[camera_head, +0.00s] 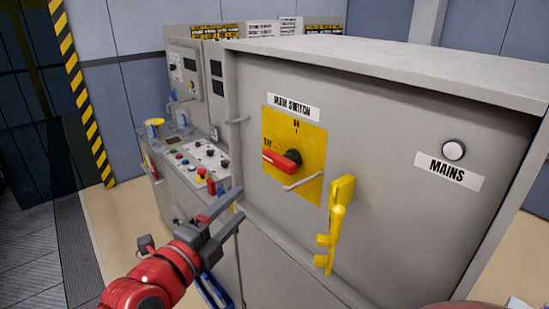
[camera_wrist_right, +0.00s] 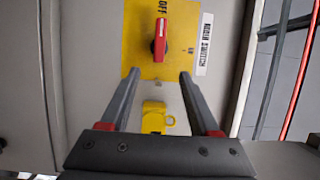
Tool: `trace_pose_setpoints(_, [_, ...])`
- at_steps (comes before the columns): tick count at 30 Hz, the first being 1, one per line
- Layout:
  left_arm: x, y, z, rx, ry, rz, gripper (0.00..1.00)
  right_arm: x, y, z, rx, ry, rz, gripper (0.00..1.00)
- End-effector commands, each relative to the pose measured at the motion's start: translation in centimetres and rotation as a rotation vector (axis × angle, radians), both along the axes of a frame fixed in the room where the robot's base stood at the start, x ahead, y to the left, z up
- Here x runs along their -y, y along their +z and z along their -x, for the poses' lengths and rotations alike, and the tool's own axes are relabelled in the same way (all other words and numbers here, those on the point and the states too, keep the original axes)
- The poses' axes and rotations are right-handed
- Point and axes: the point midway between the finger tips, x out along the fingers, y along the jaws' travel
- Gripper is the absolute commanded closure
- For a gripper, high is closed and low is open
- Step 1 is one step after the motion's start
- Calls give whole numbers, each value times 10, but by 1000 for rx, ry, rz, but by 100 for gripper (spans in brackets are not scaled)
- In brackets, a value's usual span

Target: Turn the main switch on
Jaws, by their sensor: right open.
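The main switch is a red handle on a black knob (camera_head: 282,162), mounted on a yellow plate (camera_head: 312,139) on the grey cabinet's front. The handle points left, toward the OFF mark; the ON mark is above the knob. In the right wrist view the red handle (camera_wrist_right: 161,38) shows ahead of the fingertips, with OFF beside its end. My right gripper (camera_head: 240,203) is open and empty, left of and below the switch in the head view, apart from it. Its two fingers (camera_wrist_right: 159,75) are spread in the wrist view. My left gripper is not in view.
A yellow hanging piece (camera_head: 338,225) is fixed right of the plate; it also shows in the wrist view (camera_wrist_right: 155,117). A thin grey rod (camera_head: 303,181) sticks out below the knob. A pale round MAINS lamp (camera_head: 453,150) is at right. A control desk (camera_head: 205,160) stands at left.

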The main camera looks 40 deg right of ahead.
Motion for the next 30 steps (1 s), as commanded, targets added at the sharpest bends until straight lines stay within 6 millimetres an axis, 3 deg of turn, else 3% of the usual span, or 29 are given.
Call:
trace_pose_setpoints(5, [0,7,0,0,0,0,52,6,6,-8,0,29,-17,38])
trace_pose_setpoints(21, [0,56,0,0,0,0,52,115,8,-62,-2,22,-15,38])
trace_pose_setpoints(30, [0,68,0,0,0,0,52,149,5,-80,-2,26,-14,38])
